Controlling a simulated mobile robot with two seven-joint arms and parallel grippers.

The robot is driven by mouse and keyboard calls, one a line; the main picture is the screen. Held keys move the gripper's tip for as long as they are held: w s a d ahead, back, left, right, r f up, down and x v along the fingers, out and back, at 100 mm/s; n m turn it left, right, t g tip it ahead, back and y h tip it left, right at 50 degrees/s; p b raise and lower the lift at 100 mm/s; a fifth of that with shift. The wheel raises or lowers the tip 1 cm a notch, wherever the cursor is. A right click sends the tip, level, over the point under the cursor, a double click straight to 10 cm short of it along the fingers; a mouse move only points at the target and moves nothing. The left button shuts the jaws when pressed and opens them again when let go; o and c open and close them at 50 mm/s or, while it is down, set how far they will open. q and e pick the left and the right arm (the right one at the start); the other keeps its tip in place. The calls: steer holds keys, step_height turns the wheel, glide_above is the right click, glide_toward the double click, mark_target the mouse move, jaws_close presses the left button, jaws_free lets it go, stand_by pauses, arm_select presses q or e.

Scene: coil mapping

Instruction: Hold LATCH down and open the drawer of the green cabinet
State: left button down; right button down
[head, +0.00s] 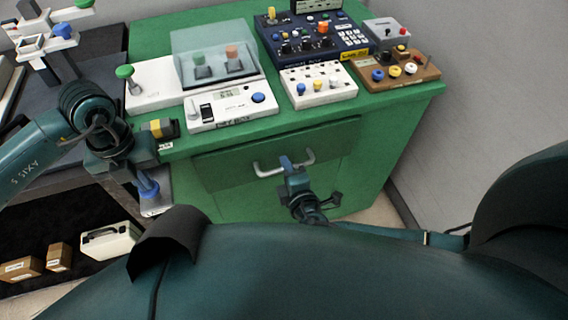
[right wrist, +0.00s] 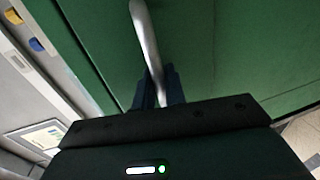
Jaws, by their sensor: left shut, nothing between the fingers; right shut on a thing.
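The green cabinet (head: 395,135) has a drawer (head: 225,160) in its front with a silver bar handle (head: 266,172). My right gripper (head: 286,163) is shut on this handle. In the right wrist view the handle (right wrist: 146,40) runs down between the blue fingers (right wrist: 157,88). The drawer front looks close to flush; I cannot tell whether it stands slightly out. A yellow and black block (head: 160,128) sits at the cabinet's left edge above a small label too small to read; it may be LATCH. My left gripper (head: 149,190) is shut and empty, pointing down, left of the cabinet and below that block.
The cabinet top holds a white device with a clear cover (head: 215,45), a white panel with a blue button (head: 230,105), a dark blue console (head: 305,40) and smaller knob boxes. A grey wall (head: 480,60) stands at right. Boxes and a white case (head: 108,241) lie lower left.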

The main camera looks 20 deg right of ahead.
steer(key=v, duration=0.3)
steer(key=shift+s+f, duration=0.3)
steer(key=shift+s, duration=0.1)
steer(key=c, duration=1.6)
jaws_free()
steer(key=shift+o, duration=0.2)
steer(key=v, duration=0.7)
steer(key=shift+s, duration=0.2)
